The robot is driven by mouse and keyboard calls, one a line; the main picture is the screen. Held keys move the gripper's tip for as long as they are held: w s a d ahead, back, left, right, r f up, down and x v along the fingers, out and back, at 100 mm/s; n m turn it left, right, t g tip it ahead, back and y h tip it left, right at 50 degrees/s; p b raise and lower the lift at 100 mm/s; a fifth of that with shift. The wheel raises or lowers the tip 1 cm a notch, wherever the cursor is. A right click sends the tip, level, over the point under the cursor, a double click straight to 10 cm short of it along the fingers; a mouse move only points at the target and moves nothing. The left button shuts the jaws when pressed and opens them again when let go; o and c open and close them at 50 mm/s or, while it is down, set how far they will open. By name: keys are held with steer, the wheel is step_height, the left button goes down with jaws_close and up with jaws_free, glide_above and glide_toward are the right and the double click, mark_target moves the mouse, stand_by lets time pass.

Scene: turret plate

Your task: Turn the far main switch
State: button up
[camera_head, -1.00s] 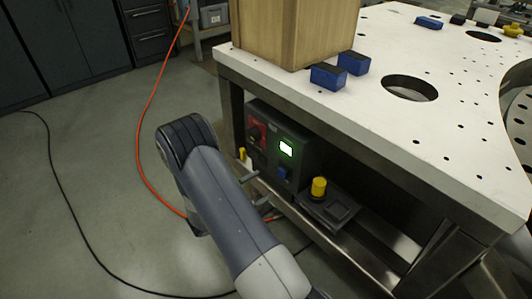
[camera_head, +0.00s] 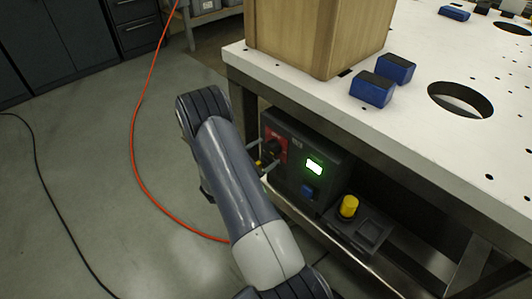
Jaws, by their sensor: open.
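The main switch, a dark knob on a red plate (camera_head: 275,147), is on the left part of the front of a dark control box (camera_head: 325,160) under the white table. My gripper (camera_head: 265,155) reaches toward the box from the left, with its two thin fingers apart and empty. The fingertips appear right at the red plate and knob, one above the other in the picture. I cannot tell whether they touch the knob or are still short of it. My arm hides the floor and space left of the box.
The box also has a lit green-white screen (camera_head: 314,166) and a blue part (camera_head: 307,191). A yellow knob (camera_head: 348,206) stands on a dark unit to the right. The white table (camera_head: 420,140) overhangs the box. An orange hose (camera_head: 136,125) lies on the open floor at left.

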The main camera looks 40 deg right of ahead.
steer(key=shift+d, duration=0.5)
steer(key=c, duration=1)
